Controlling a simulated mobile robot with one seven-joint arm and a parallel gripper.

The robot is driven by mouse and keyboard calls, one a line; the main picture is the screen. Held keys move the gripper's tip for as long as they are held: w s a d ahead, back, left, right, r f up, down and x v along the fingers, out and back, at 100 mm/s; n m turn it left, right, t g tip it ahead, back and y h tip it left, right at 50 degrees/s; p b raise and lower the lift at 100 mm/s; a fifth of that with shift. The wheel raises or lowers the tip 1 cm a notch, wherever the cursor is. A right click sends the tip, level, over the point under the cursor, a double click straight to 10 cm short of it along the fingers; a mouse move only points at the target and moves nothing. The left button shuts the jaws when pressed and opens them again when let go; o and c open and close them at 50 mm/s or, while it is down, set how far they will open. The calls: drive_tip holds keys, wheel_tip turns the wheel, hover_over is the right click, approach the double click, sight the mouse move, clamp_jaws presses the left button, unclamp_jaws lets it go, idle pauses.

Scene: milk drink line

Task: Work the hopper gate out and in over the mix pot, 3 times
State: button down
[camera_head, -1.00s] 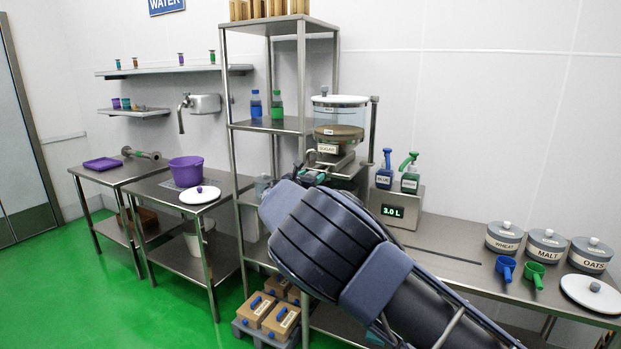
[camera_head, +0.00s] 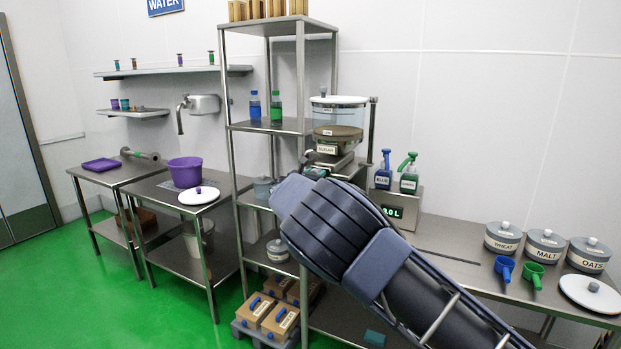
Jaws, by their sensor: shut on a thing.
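The hopper (camera_head: 339,113) is a clear cylinder with a white lid and brown powder low inside, on a metal stand at the right of the tall shelf. Below its labelled front is a metal gate assembly (camera_head: 345,163). My gripper (camera_head: 316,172) is small in view at the front left of this assembly. It is shut on what appears to be the gate's handle, and the fingers and handle are mostly hidden by my wrist. How far the gate is out is hard to tell. I cannot make out the mix pot under the hopper; my arm covers that area.
A blue bottle (camera_head: 383,172) and a green bottle (camera_head: 408,174) stand right of the hopper, by a scale display (camera_head: 392,211). Grain canisters (camera_head: 546,246) and scoops (camera_head: 505,267) are at the bench's right. The tall shelf (camera_head: 275,26) is close on the left.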

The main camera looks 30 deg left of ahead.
sight(319, 169)
drive_tip(key=w, duration=0.3)
drive_tip(key=shift+w+r, duration=0.1)
drive_tip(key=shift+w, duration=0.05)
drive_tip(key=c, duration=0.9)
unclamp_jaws()
drive_tip(key=shift+w, duration=0.1)
drive_tip(key=s, duration=1.1)
